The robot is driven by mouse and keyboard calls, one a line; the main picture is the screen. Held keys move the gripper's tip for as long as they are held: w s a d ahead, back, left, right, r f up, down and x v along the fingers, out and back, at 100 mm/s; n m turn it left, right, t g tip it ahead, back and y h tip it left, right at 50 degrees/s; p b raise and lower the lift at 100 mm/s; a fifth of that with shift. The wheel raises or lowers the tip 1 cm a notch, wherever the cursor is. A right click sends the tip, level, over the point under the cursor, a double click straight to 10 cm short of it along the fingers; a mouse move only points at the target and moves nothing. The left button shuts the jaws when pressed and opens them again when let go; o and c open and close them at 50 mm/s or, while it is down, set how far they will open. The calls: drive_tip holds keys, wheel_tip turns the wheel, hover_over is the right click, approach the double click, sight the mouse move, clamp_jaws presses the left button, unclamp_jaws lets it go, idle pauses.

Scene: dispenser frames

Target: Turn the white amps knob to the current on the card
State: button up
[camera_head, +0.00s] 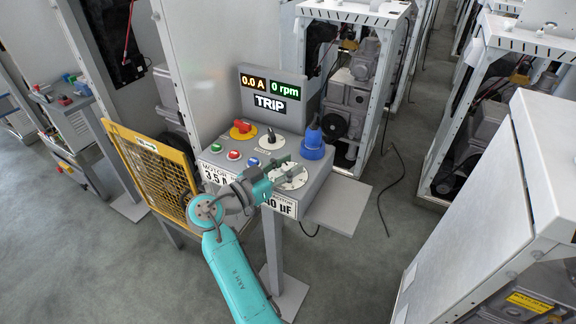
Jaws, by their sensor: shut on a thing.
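The white amps knob (296,180) is on the front right of the grey control box, within a round pale dial. My gripper (283,171) reaches over it from the left with its fingers closed about the knob. The fingers hide part of the knob, and I cannot read its pointer or scale. A white card (213,176) on the box's front left reads "MOTOR" and "3.5 A". The display (268,90) above shows "0.0 A", "0 rpm" and "TRIP".
A second card (283,207), partly hidden, ends in "0 µF". A yellow mesh guard (152,172) stands close left of my arm.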

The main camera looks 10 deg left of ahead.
drive_tip(key=shift+m+g+h, duration=0.8)
drive_tip(key=shift+g+h, duration=0.1)
drive_tip(key=shift+f, duration=0.1)
drive_tip(key=o, duration=1.2)
drive_tip(key=v, duration=1.2)
drive_tip(key=shift+w+a, duration=0.1)
drive_tip(key=shift+w, duration=0.1)
